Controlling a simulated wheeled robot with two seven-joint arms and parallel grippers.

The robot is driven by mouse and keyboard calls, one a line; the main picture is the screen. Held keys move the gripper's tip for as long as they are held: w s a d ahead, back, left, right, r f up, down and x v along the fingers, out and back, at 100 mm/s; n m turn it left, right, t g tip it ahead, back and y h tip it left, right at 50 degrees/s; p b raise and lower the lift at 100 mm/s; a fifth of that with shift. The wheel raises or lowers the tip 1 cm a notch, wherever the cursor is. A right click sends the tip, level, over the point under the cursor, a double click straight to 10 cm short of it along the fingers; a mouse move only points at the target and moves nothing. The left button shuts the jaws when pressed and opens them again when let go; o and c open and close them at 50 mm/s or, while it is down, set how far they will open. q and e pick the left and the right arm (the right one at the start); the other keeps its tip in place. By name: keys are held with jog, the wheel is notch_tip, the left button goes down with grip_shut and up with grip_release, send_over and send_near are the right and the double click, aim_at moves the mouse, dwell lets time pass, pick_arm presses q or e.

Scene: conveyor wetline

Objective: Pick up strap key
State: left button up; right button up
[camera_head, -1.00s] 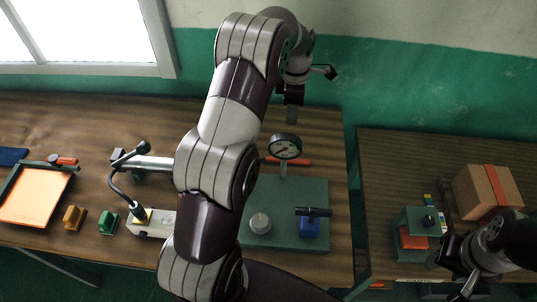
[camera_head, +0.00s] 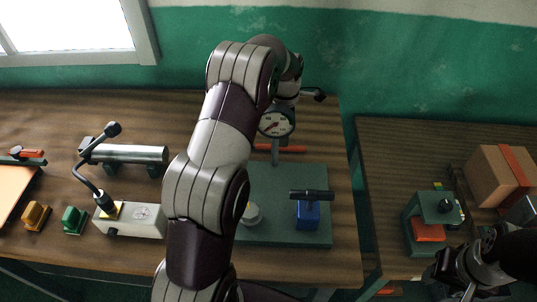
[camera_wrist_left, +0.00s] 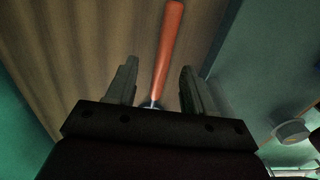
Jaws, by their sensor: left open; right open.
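The strap key (camera_head: 291,149) shows as a thin orange handle lying on the left wooden table behind the green plate, partly covered by the gauge post and my left arm. In the left wrist view its orange handle (camera_wrist_left: 166,45) runs between the two fingers of my left gripper (camera_wrist_left: 157,78). That gripper is open, with a gap on each side of the handle. The key's lower end is hidden by the gripper body. In the head view the left gripper is hidden behind the gauge and arm. My right gripper (camera_head: 457,291) is open and empty at the lower right.
A dial gauge (camera_head: 276,123) stands close to the key. The green plate (camera_head: 285,180) carries a blue block (camera_head: 308,214) with a black handle. A metal cylinder (camera_head: 130,153) lies left. A cardboard box (camera_head: 493,178) sits on the right table.

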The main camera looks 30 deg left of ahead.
aim_at(265, 147)
pick_arm(q)
jog(key=f, duration=0.4)
jog(key=shift+s+f+p, duration=0.3)
jog(key=shift+f, duration=0.05)
grip_shut()
jog(key=shift+r, duration=0.1)
